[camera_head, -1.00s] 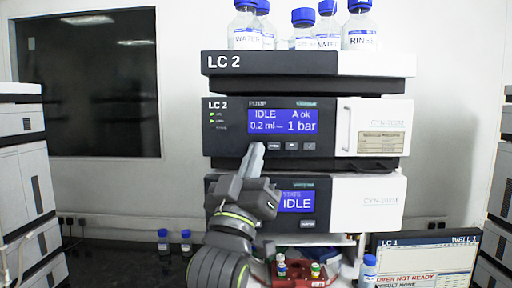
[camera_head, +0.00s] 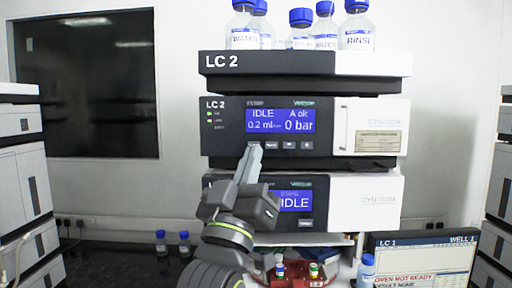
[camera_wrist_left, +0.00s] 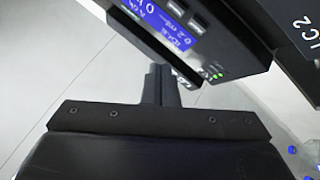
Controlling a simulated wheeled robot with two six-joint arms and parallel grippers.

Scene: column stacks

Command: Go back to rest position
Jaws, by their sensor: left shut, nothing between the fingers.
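My left gripper (camera_head: 253,150) is shut and empty. Its fingertips point up, in front of the lower edge of the LC 2 pump module (camera_head: 228,140), just below its blue display (camera_head: 280,121), which reads IDLE, A ok, 0 bar. In the left wrist view the shut fingers (camera_wrist_left: 158,72) point toward the underside edge and button row of that module. I cannot tell whether the fingertips touch a button. The gripper body covers part of the lower module (camera_head: 365,200), whose display reads IDLE. My right gripper is not in view.
Several blue-capped bottles (camera_head: 301,32) stand on top of the LC 2 stack. A red tray (camera_head: 327,283) with small vials sits below. An LC 1 screen (camera_head: 425,262) stands at right. Two bottles (camera_head: 161,243) stand at lower left.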

